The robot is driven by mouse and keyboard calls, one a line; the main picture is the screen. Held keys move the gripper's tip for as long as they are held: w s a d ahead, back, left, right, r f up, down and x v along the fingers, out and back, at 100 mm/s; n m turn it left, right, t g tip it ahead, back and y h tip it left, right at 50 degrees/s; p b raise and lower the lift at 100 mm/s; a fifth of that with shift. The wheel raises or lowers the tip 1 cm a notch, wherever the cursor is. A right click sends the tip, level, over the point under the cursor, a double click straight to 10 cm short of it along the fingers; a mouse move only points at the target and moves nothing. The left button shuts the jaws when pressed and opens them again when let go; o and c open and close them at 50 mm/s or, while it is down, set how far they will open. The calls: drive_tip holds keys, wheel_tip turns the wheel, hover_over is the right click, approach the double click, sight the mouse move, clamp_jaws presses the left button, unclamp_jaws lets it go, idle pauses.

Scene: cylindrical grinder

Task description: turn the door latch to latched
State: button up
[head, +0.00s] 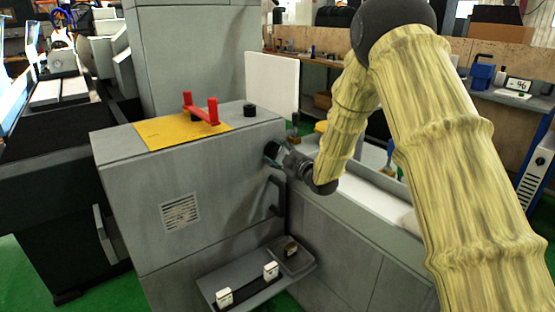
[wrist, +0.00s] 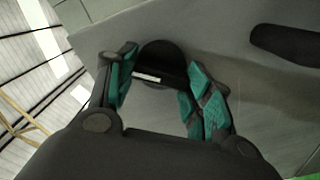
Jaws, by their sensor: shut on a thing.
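The door latch (wrist: 162,62) is a round black knob with a white line on it, set on the grey machine panel. It sits between the teal-padded fingers of my gripper (wrist: 160,90) in the wrist view, and the gripper is shut on it. In the head view my gripper (head: 273,152) is at the upper right of the machine's grey front face, and there the fingers hide most of the latch. The white line runs nearly level in the wrist view, tilted slightly.
A dark door handle (head: 276,195) stands out just below the gripper; it also shows at the wrist view's upper right (wrist: 285,45). A grey shelf (head: 245,285) juts out below.

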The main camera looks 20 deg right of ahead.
drive_tip(key=n+b, duration=0.2)
drive_tip(key=n, duration=0.1)
drive_tip(key=n+b, duration=0.1)
drive_tip(key=shift+a+f, duration=0.1)
drive_tip(key=shift+f, duration=0.15)
drive_tip(key=shift+r+n+b, duration=0.1)
drive_tip(key=shift+n+b, duration=1.05)
drive_tip(key=shift+n, duration=0.35)
drive_tip(key=o, duration=1)
drive_tip(key=shift+o, duration=0.2)
drive_tip(key=v, duration=1.2)
